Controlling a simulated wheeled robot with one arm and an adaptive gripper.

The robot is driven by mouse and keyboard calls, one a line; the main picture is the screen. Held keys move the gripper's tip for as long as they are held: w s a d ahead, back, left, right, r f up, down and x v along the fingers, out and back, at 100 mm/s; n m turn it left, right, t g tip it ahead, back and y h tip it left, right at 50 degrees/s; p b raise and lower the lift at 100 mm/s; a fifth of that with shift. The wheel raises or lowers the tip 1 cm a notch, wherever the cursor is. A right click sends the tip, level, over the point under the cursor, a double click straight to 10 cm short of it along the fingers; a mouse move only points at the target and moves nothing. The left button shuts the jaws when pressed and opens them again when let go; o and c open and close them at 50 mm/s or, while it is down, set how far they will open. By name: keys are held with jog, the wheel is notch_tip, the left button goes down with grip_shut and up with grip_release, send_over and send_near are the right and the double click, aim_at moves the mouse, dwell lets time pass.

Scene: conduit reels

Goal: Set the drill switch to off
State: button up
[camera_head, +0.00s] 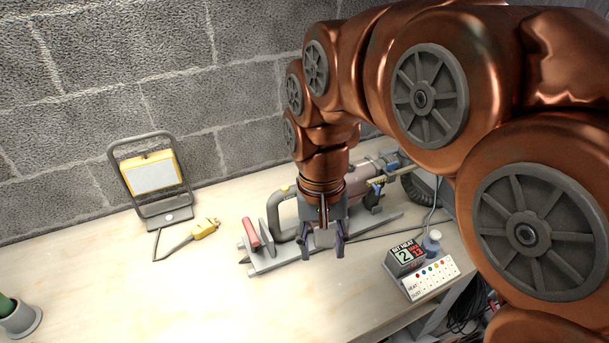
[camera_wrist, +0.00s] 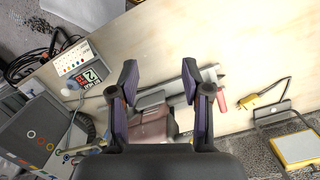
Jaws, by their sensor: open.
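The drill (camera_head: 358,179) is a dull red-brown machine with a grey curved handle, lying on a long grey rail on the bench. In the wrist view its reddish body (camera_wrist: 150,129) shows between and below my fingers. My gripper (camera_head: 325,242) points down over the drill, its two dark fingers spread. In the wrist view my gripper (camera_wrist: 160,84) is open and empty. A red grip (camera_head: 251,233) stands at the rail's left end; it also shows in the wrist view (camera_wrist: 221,101), right of my fingers. I cannot make out the drill switch; my gripper and arm hide part of the drill.
A counter box (camera_head: 404,258) and a panel of coloured dots (camera_head: 432,280) sit by the bench's front edge, with a small bottle (camera_head: 431,242). The front left bench (camera_head: 150,290) is mostly clear. A block wall stands behind.

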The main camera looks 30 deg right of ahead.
jog(key=w+d+m+b, duration=0.2)
jog(key=w+d+m, duration=0.1)
jog(key=w, duration=0.5)
jog(key=w+d+r+m+t+b, duration=0.1)
jog(key=w+d+m, duration=0.2)
jog(key=w+m, duration=0.2)
jog(key=w+d+r+m+b, duration=0.1)
jog(key=w+m, duration=0.4)
jog(key=w, duration=0.6)
jog(key=shift+d+r+b, duration=0.15)
jog(key=shift+d+b, duration=0.65)
jog(key=shift+d, duration=0.35)
jog(key=shift+f+p, duration=0.85)
jog(key=shift+f, duration=3)
grip_shut()
